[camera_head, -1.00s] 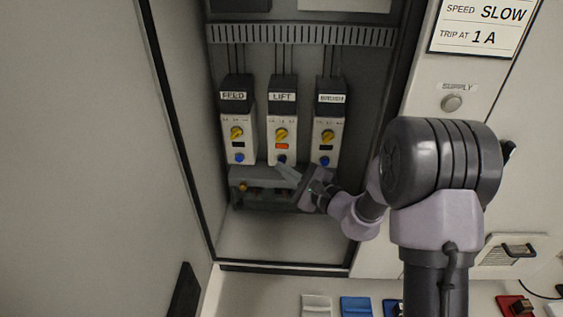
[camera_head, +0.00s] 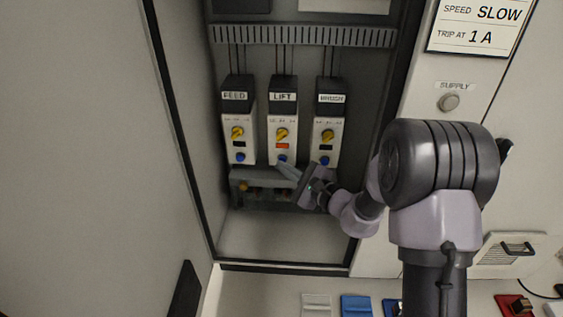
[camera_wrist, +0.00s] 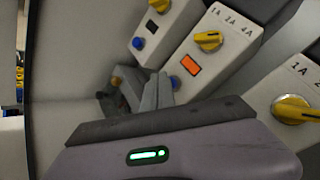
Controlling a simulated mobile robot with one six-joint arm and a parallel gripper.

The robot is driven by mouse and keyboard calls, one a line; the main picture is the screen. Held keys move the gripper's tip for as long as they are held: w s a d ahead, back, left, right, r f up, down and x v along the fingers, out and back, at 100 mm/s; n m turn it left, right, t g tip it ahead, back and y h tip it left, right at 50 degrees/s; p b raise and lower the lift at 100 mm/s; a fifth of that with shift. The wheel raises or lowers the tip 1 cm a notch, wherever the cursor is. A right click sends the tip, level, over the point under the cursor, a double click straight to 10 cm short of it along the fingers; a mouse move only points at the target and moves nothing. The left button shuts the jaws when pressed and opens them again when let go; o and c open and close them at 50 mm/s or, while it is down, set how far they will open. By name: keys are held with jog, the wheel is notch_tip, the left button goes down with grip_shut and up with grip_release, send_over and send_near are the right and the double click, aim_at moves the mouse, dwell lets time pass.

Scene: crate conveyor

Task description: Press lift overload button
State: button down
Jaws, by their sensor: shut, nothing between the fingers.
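The LIFT overload unit (camera_head: 283,122) is the middle of three white units in the open cabinet. It has a yellow dial (camera_head: 281,134), a lit orange window (camera_head: 282,146) and a blue button (camera_head: 282,158) near its bottom. My gripper (camera_head: 284,167) is shut and empty, with its tips just below that button. In the wrist view, the fingertips (camera_wrist: 159,88) are close beside the blue button (camera_wrist: 175,82). Part of the button shows past them; whether they touch it I cannot tell. The orange window (camera_wrist: 188,65) also shows there.
The FEED unit (camera_head: 238,122) stands left and the BRUSH unit (camera_head: 328,122) right, both with dark windows and blue buttons. A grey terminal rail (camera_head: 240,174) runs below. The open cabinet door (camera_head: 90,150) is left. A SUPPLY button (camera_head: 449,102) is on the right panel.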

jog(key=shift+r, duration=0.2)
jog(key=shift+f+b, duration=0.3)
jog(key=shift+b, duration=0.25)
jog(key=shift+s, duration=0.1)
jog(key=s+b, duration=0.2)
jog(key=s, duration=0.3)
jog(key=shift+f, duration=0.1)
dwell(0.5)
